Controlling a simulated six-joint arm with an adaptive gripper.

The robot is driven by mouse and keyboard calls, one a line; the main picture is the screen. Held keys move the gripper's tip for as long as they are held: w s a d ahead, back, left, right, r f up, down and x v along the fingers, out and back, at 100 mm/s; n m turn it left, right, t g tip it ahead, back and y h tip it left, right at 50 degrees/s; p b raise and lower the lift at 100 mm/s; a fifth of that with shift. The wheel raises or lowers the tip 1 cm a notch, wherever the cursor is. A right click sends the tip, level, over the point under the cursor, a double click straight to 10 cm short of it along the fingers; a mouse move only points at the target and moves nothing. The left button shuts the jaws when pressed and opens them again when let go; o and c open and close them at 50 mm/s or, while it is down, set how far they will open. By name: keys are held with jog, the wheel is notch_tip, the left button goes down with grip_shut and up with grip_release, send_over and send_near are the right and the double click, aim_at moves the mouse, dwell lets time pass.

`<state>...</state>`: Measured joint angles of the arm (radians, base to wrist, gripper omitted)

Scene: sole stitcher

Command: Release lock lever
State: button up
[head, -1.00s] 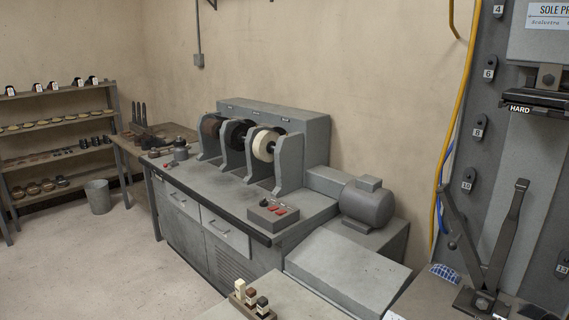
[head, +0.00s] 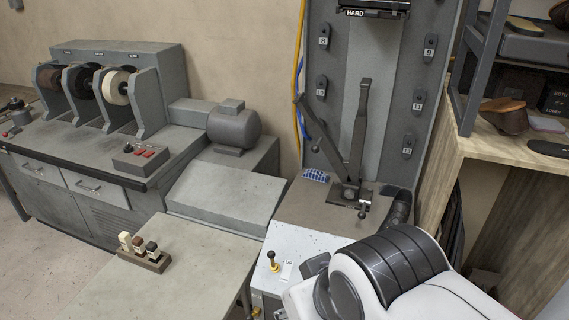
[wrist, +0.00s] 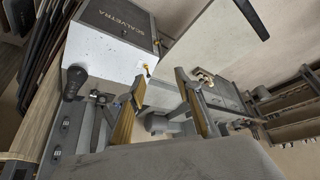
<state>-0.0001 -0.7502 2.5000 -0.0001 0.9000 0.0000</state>
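In the head view the sole press has a long grey upright lever (head: 361,128) and a second grey lever (head: 326,142) tilted to the left, joined near a small base plate. A short lever with a dark ball knob (head: 363,209) is at the front of that base. No label shows which one is the lock lever. My gripper (wrist: 160,77) shows in the wrist view with two separated, tan-padded fingers; it is open, with nothing between them. The press levers (wrist: 97,120) appear beyond it, to the left. In the head view my arm hides the gripper's fingers.
A pale box with a yellow-stemmed black knob (head: 272,262) stands left of my arm. A wooden stand of small blocks (head: 143,253) sits on the bench to its left. The grinding machine (head: 120,95) is farther left, and a wooden shelf unit (head: 520,160) is at right.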

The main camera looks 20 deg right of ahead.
jog(key=shift+w, duration=0.15)
grip_shut()
jog(key=w+d+f+m+t, duration=0.1)
jog(key=w+d+m+t, duration=0.2)
jog(key=w+m, duration=1.1)
jog(key=w+d+f+m+t+h, duration=0.1)
jog(key=w+d+f+m, duration=0.25)
jog(key=w, duration=0.55)
jog(key=w+d+f+m+h, duration=0.1)
jog(key=w+d+f+m, duration=0.2)
jog(key=w+d, duration=0.35)
jog(key=w+d+f+m+h, duration=0.5)
jog(key=w+d+f+m, duration=0.1)
jog(key=d+f+m, duration=0.4)
jog(key=shift+s+d+f+m+g+h, duration=0.1)
jog(key=shift+s+d+f+m+h, duration=0.85)
jog(key=shift+d+f+m, duration=1)
jog(key=shift+s+d+f+m+g+h, duration=0.1)
jog(key=shift+s+d+f+m+h, duration=0.8)
jog(key=shift+d+f+m, duration=1.05)
jog(key=shift+s+d+f+m+g+h, duration=0.1)
jog(key=shift+s+d+f+m+h, duration=0.95)
jog(key=shift+d+f, duration=1.4)
jog(key=shift+a+m+y, duration=0.15)
jog(key=shift+m+y, duration=0.15)
jog(key=shift+m, duration=0.1)
